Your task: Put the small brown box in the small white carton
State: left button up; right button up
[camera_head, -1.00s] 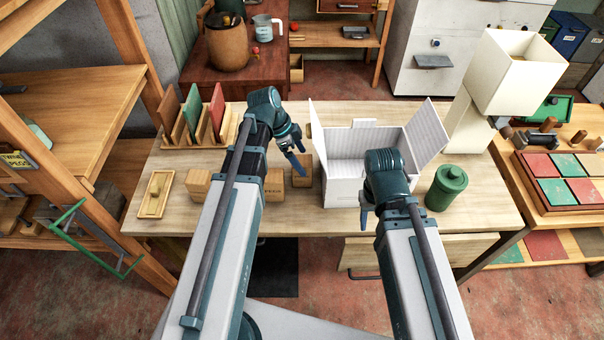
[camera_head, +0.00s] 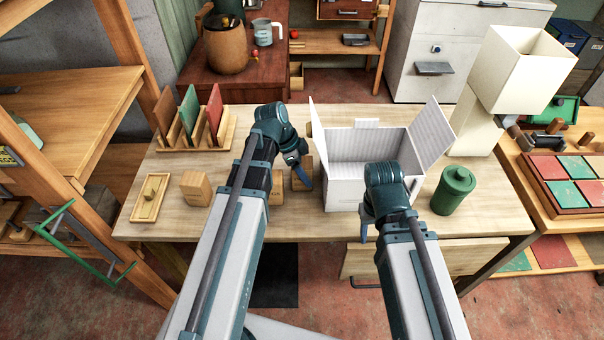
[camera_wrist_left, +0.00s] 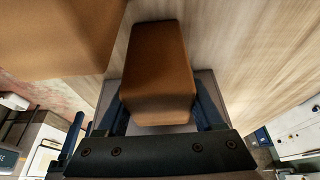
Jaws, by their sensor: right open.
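The small brown box (camera_head: 303,184) is on the table, partly hidden behind my left gripper (camera_head: 300,174). In the left wrist view the small brown box (camera_wrist_left: 157,65) sits between the dark blue fingers of my left gripper (camera_wrist_left: 162,118), one finger close along each side. I cannot tell whether they press on it. The small white carton (camera_head: 343,193) stands open, flaps up, just right of that box. My right gripper (camera_head: 367,225), open, points down in front of the carton's near right side, and my right arm hides part of the carton.
A larger brown box (camera_head: 278,188), partly behind my left arm, is beside the small one. Another brown box (camera_head: 196,188), a wooden tray (camera_head: 150,200) and a panel rack (camera_head: 196,140) are further left. A green canister (camera_head: 453,190) stands right of the carton.

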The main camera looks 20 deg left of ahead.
aim_at(307, 162)
pick_arm(q)
grip_shut()
jog(key=shift+r, duration=0.15)
pick_arm(e)
jog(key=shift+r, duration=0.15)
